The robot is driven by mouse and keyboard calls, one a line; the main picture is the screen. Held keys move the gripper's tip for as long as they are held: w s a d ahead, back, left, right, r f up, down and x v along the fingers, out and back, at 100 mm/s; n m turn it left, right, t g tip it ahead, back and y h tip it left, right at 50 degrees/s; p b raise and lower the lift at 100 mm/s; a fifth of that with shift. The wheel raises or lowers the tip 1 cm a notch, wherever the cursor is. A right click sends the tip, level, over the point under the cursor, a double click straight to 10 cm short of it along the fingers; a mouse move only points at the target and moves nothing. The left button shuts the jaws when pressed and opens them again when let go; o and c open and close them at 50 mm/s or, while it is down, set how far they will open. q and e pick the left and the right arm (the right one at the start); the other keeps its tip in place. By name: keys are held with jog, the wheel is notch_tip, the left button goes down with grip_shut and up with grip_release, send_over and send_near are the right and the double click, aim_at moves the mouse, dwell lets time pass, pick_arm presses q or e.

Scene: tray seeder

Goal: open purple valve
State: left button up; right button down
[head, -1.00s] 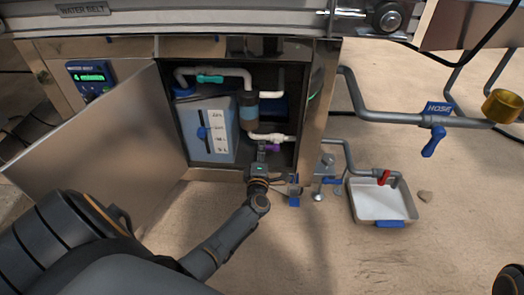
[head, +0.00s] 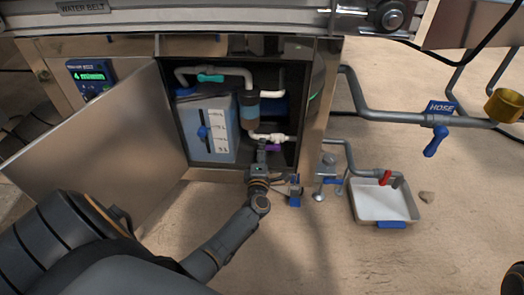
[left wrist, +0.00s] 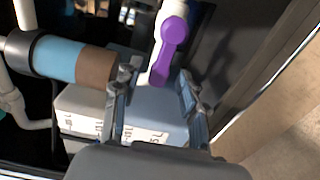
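The purple valve (head: 273,148) has a small purple handle on white pipe low inside the open cabinet. In the left wrist view the purple handle (left wrist: 171,42) is clear and lies along the white pipe. My left gripper (head: 261,149) reaches into the cabinet opening, just left of the valve. In the left wrist view my left gripper (left wrist: 157,100) has its two fingers apart, with the handle beyond and between them. No contact with the handle shows. My right gripper is outside the views.
The cabinet door (head: 95,135) stands open at the left. A blue tank (head: 222,140), a teal valve (head: 210,78) and a blue-brown filter (head: 249,108) crowd the cabinet. A white tray (head: 380,200) stands on the floor at the right, under a pipe with a red valve (head: 386,178).

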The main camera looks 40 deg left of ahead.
pick_arm(q)
jog(key=v, duration=1.2)
dwell(0.3)
